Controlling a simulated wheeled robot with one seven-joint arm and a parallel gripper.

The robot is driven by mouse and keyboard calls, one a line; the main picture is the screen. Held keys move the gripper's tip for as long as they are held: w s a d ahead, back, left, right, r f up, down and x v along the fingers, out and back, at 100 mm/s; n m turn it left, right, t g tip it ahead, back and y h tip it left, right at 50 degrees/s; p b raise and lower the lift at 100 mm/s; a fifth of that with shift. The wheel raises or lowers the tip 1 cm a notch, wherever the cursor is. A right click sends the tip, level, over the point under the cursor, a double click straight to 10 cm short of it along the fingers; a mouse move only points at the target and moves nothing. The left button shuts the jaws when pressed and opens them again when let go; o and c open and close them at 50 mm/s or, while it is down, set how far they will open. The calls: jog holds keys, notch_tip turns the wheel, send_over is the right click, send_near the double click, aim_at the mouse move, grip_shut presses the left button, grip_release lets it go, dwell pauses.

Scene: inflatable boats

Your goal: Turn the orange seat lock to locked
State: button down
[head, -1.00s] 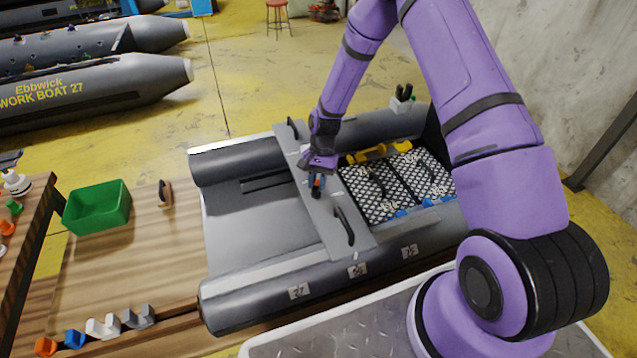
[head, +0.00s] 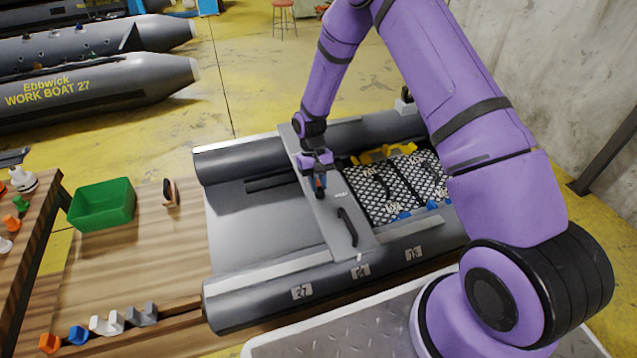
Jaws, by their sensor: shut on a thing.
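The grey seat board (head: 328,222) lies across the grey inflatable boat section (head: 245,215). My gripper (head: 320,188) points down at the middle of the board, its jaws shut on a small part there. A little orange-red (head: 321,181) shows between the fingers, which fits the orange seat lock. The fingers and wrist hide most of the lock, so I cannot tell which way it is turned. A black handle (head: 347,227) stands on the near part of the board. The board's far end is partly behind my wrist.
Right of the board is a netted floor area (head: 385,195) with yellow (head: 398,149) and blue pieces. A green bin (head: 103,205) stands on the wooden bench at left. Several coloured clips line the bench's front edge. Numbered tags mark the near tube.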

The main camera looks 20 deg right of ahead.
dwell(0.4)
jog(key=c, duration=1)
grip_release()
jog(key=shift+c, duration=0.2)
jog(key=shift+r, duration=0.1)
jog(key=v, duration=1)
jog(key=shift+r, duration=0.3)
jog(key=shift+w, duration=0.15)
